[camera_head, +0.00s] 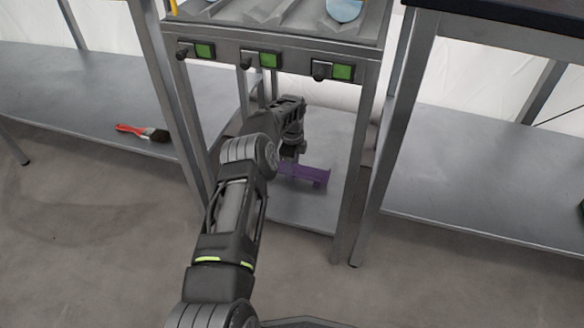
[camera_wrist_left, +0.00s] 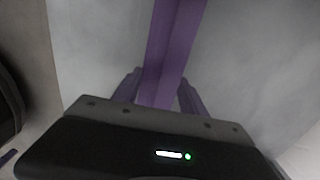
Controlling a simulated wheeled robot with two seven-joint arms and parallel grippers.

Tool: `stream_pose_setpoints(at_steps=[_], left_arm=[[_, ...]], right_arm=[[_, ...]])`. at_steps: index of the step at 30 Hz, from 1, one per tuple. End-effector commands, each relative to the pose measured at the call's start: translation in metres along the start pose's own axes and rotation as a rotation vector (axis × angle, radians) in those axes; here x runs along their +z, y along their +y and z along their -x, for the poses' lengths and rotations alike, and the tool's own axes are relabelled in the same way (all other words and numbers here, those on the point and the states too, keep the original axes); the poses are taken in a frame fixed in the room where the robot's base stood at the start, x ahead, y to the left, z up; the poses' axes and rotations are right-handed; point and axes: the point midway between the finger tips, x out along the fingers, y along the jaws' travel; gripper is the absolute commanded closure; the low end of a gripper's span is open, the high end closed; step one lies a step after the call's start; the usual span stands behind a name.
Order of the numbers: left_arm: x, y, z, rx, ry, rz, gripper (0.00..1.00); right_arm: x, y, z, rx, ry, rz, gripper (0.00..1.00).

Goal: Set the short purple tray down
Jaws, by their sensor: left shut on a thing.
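The short purple tray (camera_head: 312,175) shows in the head view, inside the lower part of the middle metal stand, low over its bottom shelf (camera_head: 300,213). I cannot tell whether the tray touches the shelf. My left gripper (camera_head: 289,160) reaches into the stand and is shut on the tray; the arm hides the tray's left part. In the left wrist view the purple tray (camera_wrist_left: 172,50) runs up between the two fingers (camera_wrist_left: 158,95), with the grey shelf surface behind it. My right gripper is not in view.
The stand's front legs (camera_head: 355,170) stand to either side of my arm. Its top edge carries several green-marked knobs (camera_head: 268,60). A red-handled brush (camera_head: 143,132) lies on the left table's lower shelf. The right table's lower shelf (camera_head: 470,180) is mostly bare.

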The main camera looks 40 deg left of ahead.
Motion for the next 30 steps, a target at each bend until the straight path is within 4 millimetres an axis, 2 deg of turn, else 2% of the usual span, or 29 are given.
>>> stream_pose_setpoints(at_steps=[3,4,11,21,26,30], left_arm=[[0.0,0.0,-0.003,0.0,0.0,0.0,0.99],[0.0,0.0,-0.003,0.0,0.0,0.0,0.49],[0.0,0.0,-0.003,0.0,0.0,0.0,0.3],[0.0,0.0,0.001,-0.001,0.0,0.0,0.29],[0.0,-0.001,0.021,-0.002,0.0,0.0,0.29],[0.0,-0.001,0.045,-0.003,0.0,0.0,0.29]], right_arm=[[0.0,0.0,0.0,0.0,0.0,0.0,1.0],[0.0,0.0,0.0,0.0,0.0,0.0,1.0],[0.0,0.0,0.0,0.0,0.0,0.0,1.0],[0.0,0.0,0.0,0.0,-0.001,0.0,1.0],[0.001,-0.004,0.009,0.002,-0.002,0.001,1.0],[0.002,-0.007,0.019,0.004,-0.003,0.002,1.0]])
